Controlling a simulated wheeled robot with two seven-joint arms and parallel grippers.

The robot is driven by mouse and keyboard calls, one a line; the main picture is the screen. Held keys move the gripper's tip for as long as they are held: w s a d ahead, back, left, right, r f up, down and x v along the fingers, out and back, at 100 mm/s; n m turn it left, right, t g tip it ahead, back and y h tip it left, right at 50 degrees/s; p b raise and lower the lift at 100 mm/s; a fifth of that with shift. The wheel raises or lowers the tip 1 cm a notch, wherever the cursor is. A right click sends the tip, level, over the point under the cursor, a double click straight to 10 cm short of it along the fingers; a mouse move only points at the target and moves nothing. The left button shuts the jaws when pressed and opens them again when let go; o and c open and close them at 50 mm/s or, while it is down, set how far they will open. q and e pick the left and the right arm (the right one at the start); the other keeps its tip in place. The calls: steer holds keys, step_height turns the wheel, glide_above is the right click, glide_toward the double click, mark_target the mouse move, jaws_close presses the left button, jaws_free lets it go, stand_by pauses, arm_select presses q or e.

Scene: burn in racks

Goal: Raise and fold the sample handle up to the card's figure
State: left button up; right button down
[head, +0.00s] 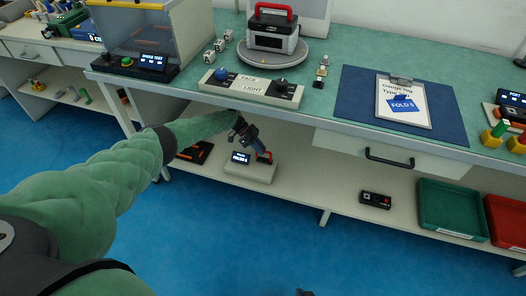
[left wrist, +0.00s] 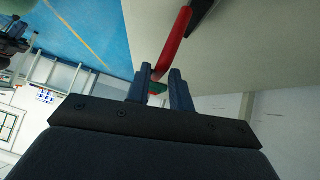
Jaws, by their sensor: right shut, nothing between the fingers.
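A clipboard card (head: 404,103) on the blue mat reads "FOLD 5" on a blue label. On the lower shelf, a pale box (head: 250,172) with a small lit display carries a dark part with a red handle (head: 264,156). My left gripper (head: 250,140) is just above this box, beside the handle. In the left wrist view, the red handle (left wrist: 172,42) reaches down between the two fingertips, with a gap still showing, so the fingers look open around it. Of my right gripper (head: 304,293), only a dark tip shows at the bottom edge; it is shut.
The bench top overhangs the shelf. Above stand a turntable (head: 257,55) with a red-handled black and white case, and a panel (head: 250,88) marked FACE and LIGHT. On the shelf, a black remote (head: 376,200) and a green tray (head: 451,210) lie right; a dark tray (head: 195,153) lies left.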

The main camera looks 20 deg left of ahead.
arm_select(q)
steer(key=shift+v, duration=2.65)
steer(key=shift+a, duration=0.1)
